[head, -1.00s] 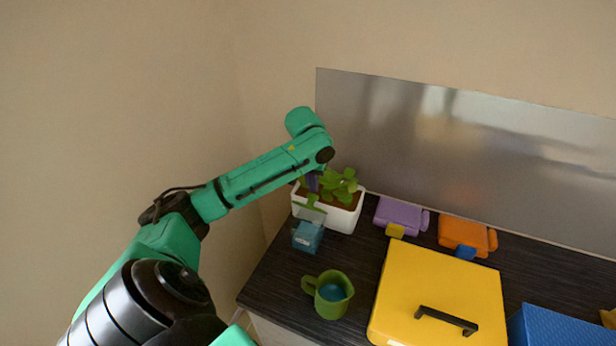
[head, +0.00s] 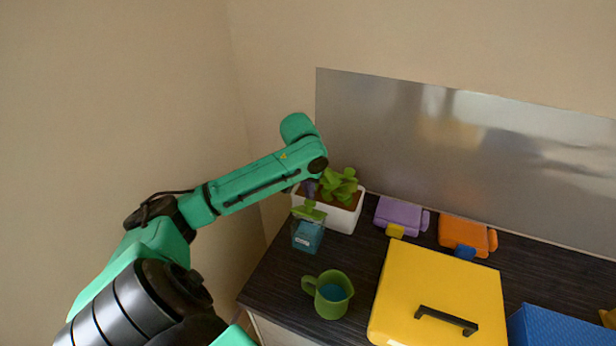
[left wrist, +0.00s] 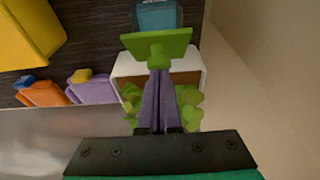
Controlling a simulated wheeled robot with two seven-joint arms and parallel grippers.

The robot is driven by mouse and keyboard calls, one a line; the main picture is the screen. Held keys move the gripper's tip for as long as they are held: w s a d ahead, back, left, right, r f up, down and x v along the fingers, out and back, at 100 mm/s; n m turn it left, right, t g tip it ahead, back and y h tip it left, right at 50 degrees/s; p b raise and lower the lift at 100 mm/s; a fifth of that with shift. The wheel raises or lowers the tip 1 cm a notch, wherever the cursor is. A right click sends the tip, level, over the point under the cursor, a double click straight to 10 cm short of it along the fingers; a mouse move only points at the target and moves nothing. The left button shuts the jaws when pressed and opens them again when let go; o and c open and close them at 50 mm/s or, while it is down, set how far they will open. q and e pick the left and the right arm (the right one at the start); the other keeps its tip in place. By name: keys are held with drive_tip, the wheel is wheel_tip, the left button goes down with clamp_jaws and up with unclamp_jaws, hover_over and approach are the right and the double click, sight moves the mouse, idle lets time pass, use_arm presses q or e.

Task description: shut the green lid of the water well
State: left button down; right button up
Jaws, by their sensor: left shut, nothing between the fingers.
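The water well (head: 307,238) is a small clear blue box on the dark counter, in front of the white planter. Its green lid (head: 309,211) is raised at the box's back side and tilted, not flat on it. In the left wrist view the lid (left wrist: 150,42) lies between the fingers and the blue box (left wrist: 156,15). My left gripper (head: 312,188) is behind and above the lid, its purple fingers shut with nothing between them. In the left wrist view the fingertips (left wrist: 158,72) are at the lid's green tab; contact is hard to tell. My right gripper is out of view.
The white planter (head: 344,217) with a green plant stands close behind the well. A green mug (head: 330,294) stands in front, and a yellow box (head: 440,290) with a black handle stands to the right. Purple (head: 400,215) and orange (head: 465,235) items lie near the metal backsplash.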

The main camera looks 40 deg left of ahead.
use_arm(q)
drive_tip(key=shift+s, duration=0.1)
drive_tip(key=shift+s+d+f, duration=0.2)
drive_tip(key=shift+s+f, duration=0.05)
drive_tip(key=shift+s, duration=0.2)
drive_tip(key=shift+s+d+f, duration=0.15)
drive_tip(key=shift+s+f, duration=0.15)
drive_tip(key=shift+s, duration=0.25)
drive_tip(key=shift+s+d+f, duration=0.15)
drive_tip(key=shift+s+f, duration=0.2)
